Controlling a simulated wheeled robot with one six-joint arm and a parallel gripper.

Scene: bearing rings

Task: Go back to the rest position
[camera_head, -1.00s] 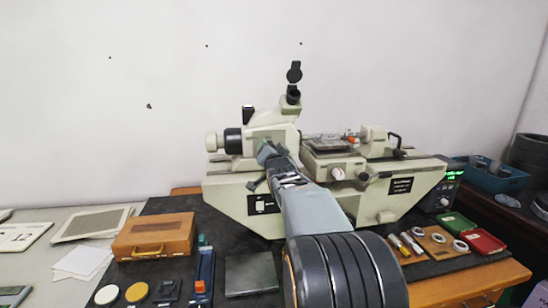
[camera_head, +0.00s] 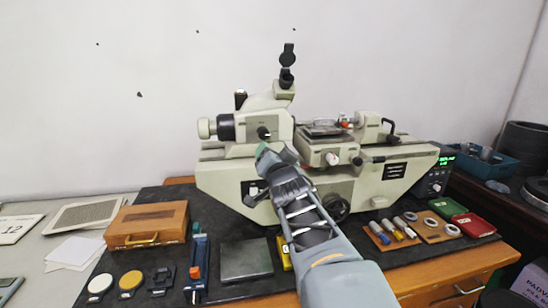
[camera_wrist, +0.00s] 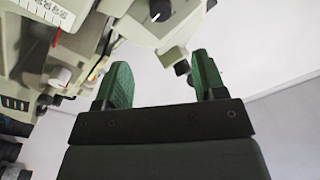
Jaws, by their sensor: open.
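My gripper (camera_wrist: 165,82) shows in the wrist view with its two green fingers well apart and nothing between them. In the head view my gripper (camera_head: 268,153) is at the end of my arm, in front of the pale measuring machine (camera_head: 225,180). The machine's body and knobs also fill the upper left of the wrist view (camera_wrist: 60,80). I cannot tell whether any gap between my gripper and the machine is wide or narrow.
The bench holds a wooden case (camera_head: 148,222), a dark plate (camera_head: 246,259), a green tray (camera_head: 447,207), a red tray (camera_head: 474,225) and a board with rings (camera_head: 434,230). A blue bin (camera_head: 492,165) stands at the right.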

